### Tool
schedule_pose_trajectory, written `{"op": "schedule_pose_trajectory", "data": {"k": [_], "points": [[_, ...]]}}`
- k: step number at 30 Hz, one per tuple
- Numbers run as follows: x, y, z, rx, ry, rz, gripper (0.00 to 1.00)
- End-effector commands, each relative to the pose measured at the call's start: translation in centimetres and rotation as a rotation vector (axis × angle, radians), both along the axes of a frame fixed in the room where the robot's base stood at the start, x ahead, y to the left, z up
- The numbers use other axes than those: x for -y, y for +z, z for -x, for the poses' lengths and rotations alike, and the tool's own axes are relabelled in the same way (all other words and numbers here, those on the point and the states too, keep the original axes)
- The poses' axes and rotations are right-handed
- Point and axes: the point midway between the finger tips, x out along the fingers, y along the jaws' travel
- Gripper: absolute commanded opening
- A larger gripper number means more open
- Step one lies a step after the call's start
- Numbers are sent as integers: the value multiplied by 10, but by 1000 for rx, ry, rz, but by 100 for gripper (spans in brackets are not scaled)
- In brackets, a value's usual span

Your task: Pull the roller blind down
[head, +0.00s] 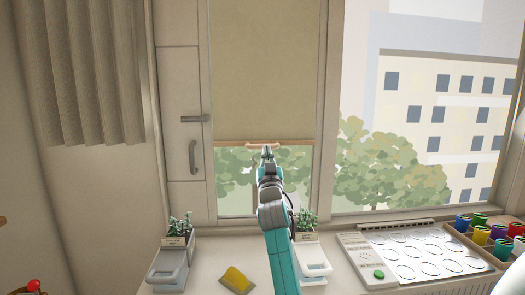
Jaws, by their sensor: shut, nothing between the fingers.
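The beige roller blind (264,70) hangs in the narrow window left of centre. It covers the upper part of the pane, and greenery shows in the glass below it. Its brown bottom bar (232,142) runs level across the window. My gripper (267,150) is shut, with its tip at the middle of the bottom bar. I cannot tell whether it touches the bar. The gripper and arm hide part of the lower pane.
Below are two potted plants in pale holders (173,262), a yellow sponge (236,280), a white panel with a green button (379,274) and several coloured cups (482,236). A cabinet with handles (193,157) and a curtain (90,70) stand at left.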

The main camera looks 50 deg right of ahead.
Motion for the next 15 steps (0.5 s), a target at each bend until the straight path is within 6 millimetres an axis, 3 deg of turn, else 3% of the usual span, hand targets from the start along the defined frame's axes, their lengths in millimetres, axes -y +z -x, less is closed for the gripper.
{"op": "schedule_pose_trajectory", "data": {"k": [15], "points": [[52, 42, -45, 1, 1, 2, 0]]}}
